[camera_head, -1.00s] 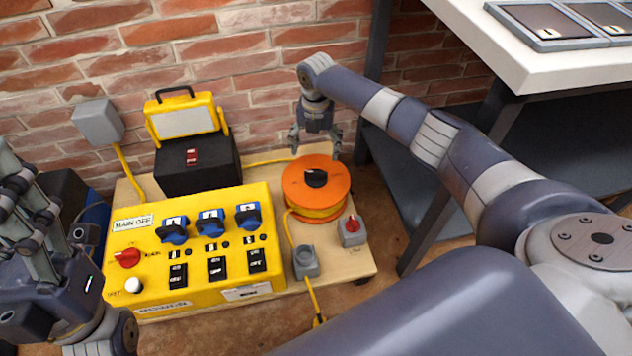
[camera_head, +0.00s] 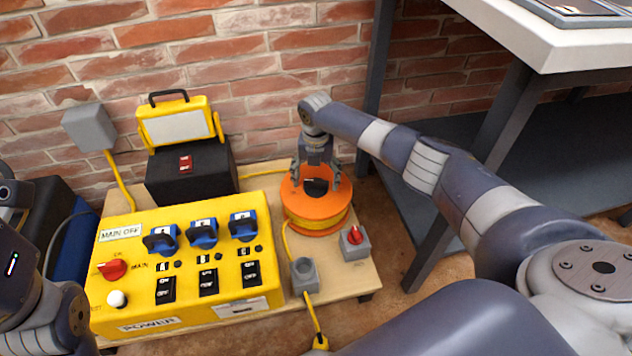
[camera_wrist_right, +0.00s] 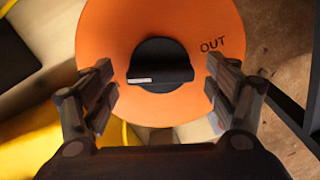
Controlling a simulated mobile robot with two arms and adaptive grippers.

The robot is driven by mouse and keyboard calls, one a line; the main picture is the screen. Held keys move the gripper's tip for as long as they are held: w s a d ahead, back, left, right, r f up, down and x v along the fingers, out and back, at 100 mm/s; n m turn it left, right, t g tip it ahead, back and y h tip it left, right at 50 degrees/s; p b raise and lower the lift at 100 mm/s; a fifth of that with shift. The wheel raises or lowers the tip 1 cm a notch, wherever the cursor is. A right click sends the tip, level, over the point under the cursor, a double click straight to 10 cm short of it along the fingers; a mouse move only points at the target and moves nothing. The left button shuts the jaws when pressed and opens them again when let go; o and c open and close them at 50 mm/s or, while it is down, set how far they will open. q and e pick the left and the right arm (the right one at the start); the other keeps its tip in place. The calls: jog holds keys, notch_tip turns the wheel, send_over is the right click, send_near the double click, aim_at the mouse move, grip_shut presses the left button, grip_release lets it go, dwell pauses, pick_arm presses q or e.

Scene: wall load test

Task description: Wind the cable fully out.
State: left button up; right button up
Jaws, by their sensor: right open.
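An orange cable reel (camera_head: 332,212) lies flat on the wooden board, with yellow cable wound under its top disc. A black knob (camera_wrist_right: 160,66) with a white mark sits at its centre, and the word OUT is printed on the disc in the right wrist view (camera_wrist_right: 228,40). My right gripper (camera_head: 316,186) points down over the reel. Its open fingers stand on either side of the knob, apart from it. My left arm shows at the left edge of the head view; its fingertips are not clearly visible.
A yellow power box (camera_head: 190,265) with blue plugs and black switches stands left of the reel. A grey socket (camera_head: 304,274) and a small grey box with a red switch (camera_head: 354,242) are in front. A work lamp (camera_head: 180,127) stands behind. A bench (camera_head: 560,50) is at right.

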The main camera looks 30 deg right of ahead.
jog(key=shift+f, duration=0.1)
jog(key=shift+c, duration=0.6)
jog(key=c, duration=0.9)
jog(key=shift+c, duration=0.2)
